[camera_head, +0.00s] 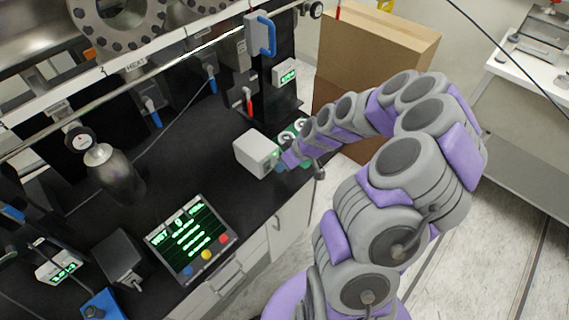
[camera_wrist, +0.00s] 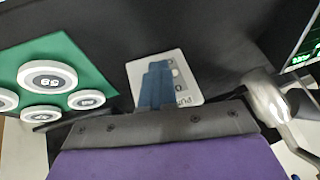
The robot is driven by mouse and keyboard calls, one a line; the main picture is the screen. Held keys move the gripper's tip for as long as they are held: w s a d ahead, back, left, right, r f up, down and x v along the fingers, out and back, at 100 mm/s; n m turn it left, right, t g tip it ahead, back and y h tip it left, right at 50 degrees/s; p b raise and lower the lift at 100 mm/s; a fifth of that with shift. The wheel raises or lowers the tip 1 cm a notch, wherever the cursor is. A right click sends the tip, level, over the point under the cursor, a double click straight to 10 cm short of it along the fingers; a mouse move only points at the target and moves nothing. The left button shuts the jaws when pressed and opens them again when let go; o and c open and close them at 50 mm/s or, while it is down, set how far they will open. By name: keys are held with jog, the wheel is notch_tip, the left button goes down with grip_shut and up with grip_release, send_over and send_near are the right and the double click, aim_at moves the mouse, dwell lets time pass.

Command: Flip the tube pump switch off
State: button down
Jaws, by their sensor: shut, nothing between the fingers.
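A pale panel (camera_wrist: 186,88) shows in the wrist view, with a partly covered label that begins "PU" and round marks. My gripper (camera_wrist: 157,66) has its blue fingers together in front of this panel and hides its left part. I cannot tell whether the fingertips touch it. The switch itself is not clear, and its position cannot be read. In the head view a light grey box (camera_head: 254,153) stands on the black bench, just left of my gripper (camera_head: 287,157). Whether the panel belongs to this box cannot be told.
A green mat (camera_wrist: 97,58) with several round numbered weights (camera_wrist: 47,77) lies left of my gripper in the wrist view. A screen (camera_head: 190,238) with coloured buttons and a metal bottle (camera_head: 112,172) stand on the black bench (camera_head: 185,150). A cardboard box (camera_head: 365,60) stands behind my arm.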

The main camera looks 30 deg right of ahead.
jog(key=shift+a, duration=0.2)
dwell(0.6)
jog(key=shift+w+a+r, duration=0.2)
jog(key=shift+w+r, duration=0.15)
jog(key=shift+w, duration=0.35)
